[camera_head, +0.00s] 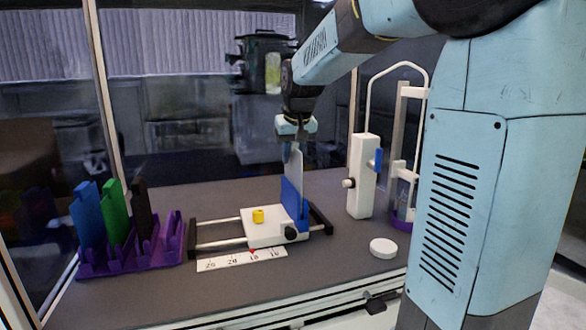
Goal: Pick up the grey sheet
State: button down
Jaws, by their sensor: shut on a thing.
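The grey sheet (294,168) is a thin upright plate at the middle of the bench. My gripper (293,141) points down and is shut on its top edge. The lower part of the sheet is at the blue upright plate (292,203) of the white sliding fixture (262,236). I cannot tell whether the sheet's bottom still rests in the fixture or hangs just clear of it. The fingertips are small in this view.
A purple rack (130,258) with blue, green and dark plates stands at the left. A white stand (362,178) with a blue knob is right of the fixture. A white round cap (383,248) and a scale strip (243,259) lie in front.

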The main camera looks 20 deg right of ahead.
notch_tip(320, 180, up, 26)
jog(key=shift+f, duration=0.2)
dwell(2.0)
